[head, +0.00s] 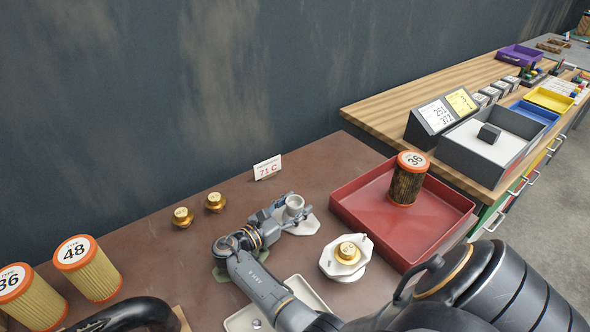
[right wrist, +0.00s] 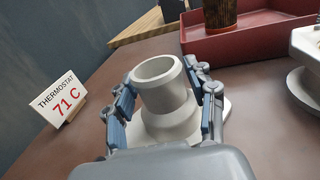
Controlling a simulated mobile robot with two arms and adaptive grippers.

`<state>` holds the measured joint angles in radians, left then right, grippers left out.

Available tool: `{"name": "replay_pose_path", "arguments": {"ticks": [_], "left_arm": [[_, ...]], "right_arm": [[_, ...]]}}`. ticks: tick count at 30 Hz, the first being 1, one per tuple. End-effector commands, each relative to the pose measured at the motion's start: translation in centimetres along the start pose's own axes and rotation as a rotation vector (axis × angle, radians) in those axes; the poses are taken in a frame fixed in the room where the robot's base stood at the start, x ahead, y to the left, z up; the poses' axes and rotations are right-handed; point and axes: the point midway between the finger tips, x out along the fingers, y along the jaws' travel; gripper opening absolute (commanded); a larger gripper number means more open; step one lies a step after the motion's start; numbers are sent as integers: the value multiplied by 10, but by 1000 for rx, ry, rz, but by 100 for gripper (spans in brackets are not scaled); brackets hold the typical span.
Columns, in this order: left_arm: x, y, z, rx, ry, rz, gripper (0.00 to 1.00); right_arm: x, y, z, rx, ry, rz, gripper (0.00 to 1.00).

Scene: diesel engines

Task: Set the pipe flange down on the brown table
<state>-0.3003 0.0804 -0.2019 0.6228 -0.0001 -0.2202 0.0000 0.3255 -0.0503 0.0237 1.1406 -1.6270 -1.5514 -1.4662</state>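The pipe flange (head: 294,203) is a light grey, open-topped neck on a wide pale base. It stands upright, with its base appearing to rest on the brown table (head: 140,222). In the right wrist view the pipe flange (right wrist: 166,105) is between the fingers of my right gripper (right wrist: 168,100). The fingers are spread on both sides of the neck, and a narrow gap shows at the left finger. In the head view my right gripper (head: 280,213) reaches it from the lower left. Part of the base is hidden by the fingers. My left gripper is not in view.
A thermostat sign (head: 267,168) stands behind the flange, and two brass caps (head: 183,217) lie to the left. A white housing with a brass cap (head: 346,255) and a red tray (head: 395,228) holding a filter (head: 407,180) are to the right. Yellow filters (head: 88,270) stand at left.

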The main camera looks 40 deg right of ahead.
Motion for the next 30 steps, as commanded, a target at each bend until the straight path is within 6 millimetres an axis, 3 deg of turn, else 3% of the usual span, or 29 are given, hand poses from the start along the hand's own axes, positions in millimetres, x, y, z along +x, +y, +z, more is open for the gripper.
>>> {"name": "replay_pose_path", "arguments": {"ticks": [12, 24, 30], "left_arm": [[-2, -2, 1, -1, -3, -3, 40], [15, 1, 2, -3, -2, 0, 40], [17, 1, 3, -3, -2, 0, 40]], "right_arm": [[-2, 0, 4, 2, 0, 1, 67], [-65, 1, 2, 1, 1, 1, 67], [-75, 0, 4, 1, -2, -1, 67]]}}
